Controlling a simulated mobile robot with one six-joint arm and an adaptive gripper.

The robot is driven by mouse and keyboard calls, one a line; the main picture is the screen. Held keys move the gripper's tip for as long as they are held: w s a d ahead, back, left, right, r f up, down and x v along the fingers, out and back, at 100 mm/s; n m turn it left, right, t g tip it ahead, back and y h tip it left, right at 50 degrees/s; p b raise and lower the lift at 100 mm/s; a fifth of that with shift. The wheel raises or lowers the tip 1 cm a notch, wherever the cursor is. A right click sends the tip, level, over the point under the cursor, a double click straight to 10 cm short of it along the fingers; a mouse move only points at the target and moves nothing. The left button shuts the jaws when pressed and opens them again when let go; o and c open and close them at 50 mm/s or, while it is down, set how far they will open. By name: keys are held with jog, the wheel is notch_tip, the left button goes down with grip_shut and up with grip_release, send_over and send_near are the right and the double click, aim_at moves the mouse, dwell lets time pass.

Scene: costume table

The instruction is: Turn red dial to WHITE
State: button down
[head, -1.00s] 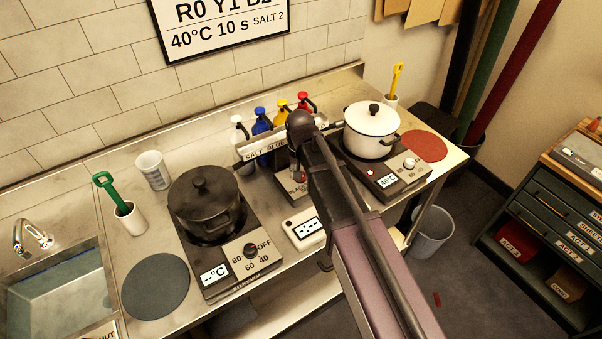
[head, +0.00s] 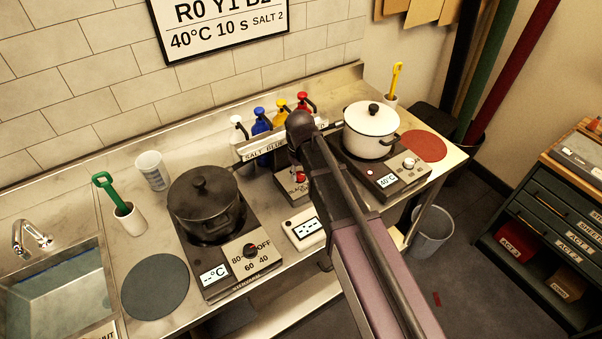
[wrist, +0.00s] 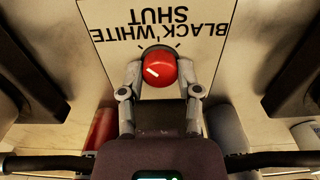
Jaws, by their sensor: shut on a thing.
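The red dial (wrist: 159,66) sits between the two fingers of my gripper (wrist: 160,78) in the wrist view. The fingers are shut on its sides. A white mark on the dial lies left of its centre. The dial's panel (wrist: 200,55) bears BLACK, WHITE and SHUT, all upside down in this view. In the head view a bit of the red dial (head: 301,178) shows on its box beside my arm. My gripper hides most of the box there, and only part of the BLACK label shows.
A black pot (head: 203,205) stands on the left hotplate and a white pot (head: 371,132) on the right one. Several pump bottles (head: 262,122) stand behind the rack labelled SALT, BLUE.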

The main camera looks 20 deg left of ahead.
jog(key=shift+c, duration=1.5)
grip_release()
jog(key=shift+r, duration=0.15)
